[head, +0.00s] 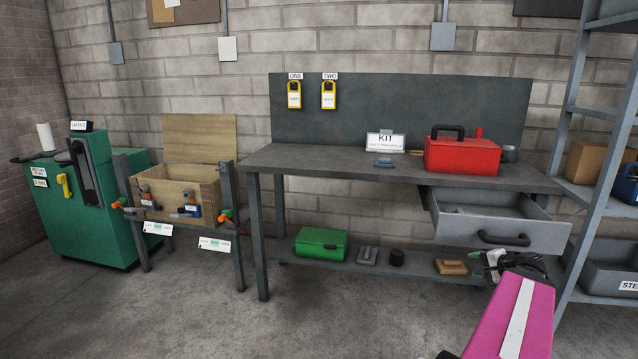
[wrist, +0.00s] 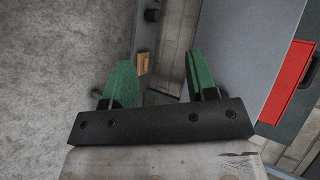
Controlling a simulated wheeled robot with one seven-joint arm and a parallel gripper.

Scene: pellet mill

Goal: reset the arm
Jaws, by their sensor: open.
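My gripper (head: 492,262) is at the lower right in the head view, at the end of my magenta arm. It appears in front of the bench's lower shelf and below the open drawer. In the wrist view my gripper (wrist: 158,64) has its two green fingers spread apart. Nothing is held between them. A small tan block (wrist: 143,63) shows between the fingers, farther off on the shelf. The depth between my gripper and the drawer is hard to tell.
The grey drawer (head: 485,236) hangs open under the bench (head: 320,164). A red toolbox (head: 462,156) stands on the bench. A green box (head: 320,243) is on the lower shelf (head: 345,262). A metal rack (head: 592,150) is at right. The floor (head: 330,315) at left front is clear.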

